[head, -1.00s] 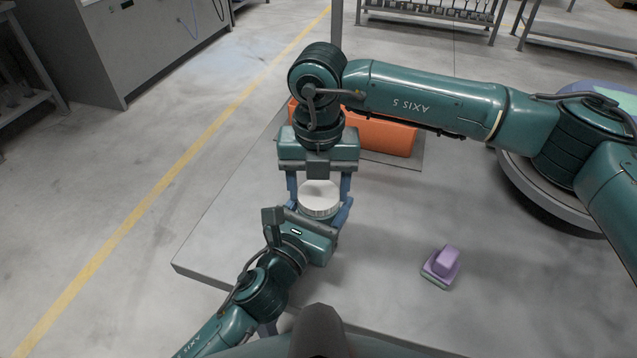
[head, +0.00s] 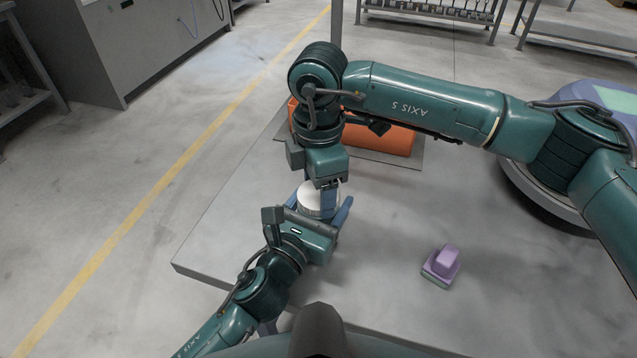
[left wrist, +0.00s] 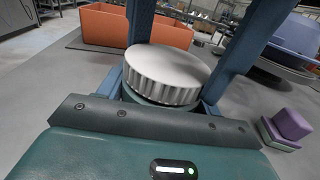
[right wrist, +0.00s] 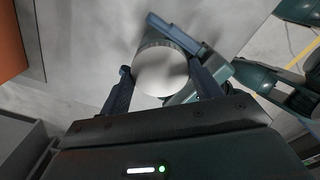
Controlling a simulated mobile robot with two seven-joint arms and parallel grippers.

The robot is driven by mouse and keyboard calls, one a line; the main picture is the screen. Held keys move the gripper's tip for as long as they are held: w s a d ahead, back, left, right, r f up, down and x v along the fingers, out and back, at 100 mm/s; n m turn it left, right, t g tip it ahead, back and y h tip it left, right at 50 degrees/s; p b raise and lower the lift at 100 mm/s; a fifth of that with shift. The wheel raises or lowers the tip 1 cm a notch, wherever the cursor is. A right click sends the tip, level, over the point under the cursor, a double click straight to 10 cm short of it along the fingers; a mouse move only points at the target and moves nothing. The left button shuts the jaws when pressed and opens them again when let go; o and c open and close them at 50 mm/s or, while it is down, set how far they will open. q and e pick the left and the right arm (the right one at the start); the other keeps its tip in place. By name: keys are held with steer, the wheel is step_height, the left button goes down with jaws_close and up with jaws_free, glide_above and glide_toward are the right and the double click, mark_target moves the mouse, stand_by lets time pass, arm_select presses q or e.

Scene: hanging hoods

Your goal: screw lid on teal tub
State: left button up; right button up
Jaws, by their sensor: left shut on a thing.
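The white ribbed lid (head: 313,197) sits over the mouth of the teal tub (left wrist: 131,96). A strip of the tub shows under its rim in the left wrist view; most of the tub is hidden. My left gripper (head: 318,209) is shut on the tub from the near side. My right gripper (right wrist: 160,72) points down from above, with one finger on each side of the lid (right wrist: 162,75). It looks open, with narrow gaps beside the lid. Whether the lid's threads are engaged cannot be seen.
A purple block-like object with a green base (head: 442,264) lies on the grey table (head: 390,210) to the right. An orange bin (head: 385,137) stands behind my right arm. A round stand with a purple top (head: 590,95) is at the far right.

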steer(key=o, duration=0.4)
steer(key=shift+r, duration=0.1)
steer(key=shift+r, duration=2.15)
steer(key=shift+c, duration=0.4)
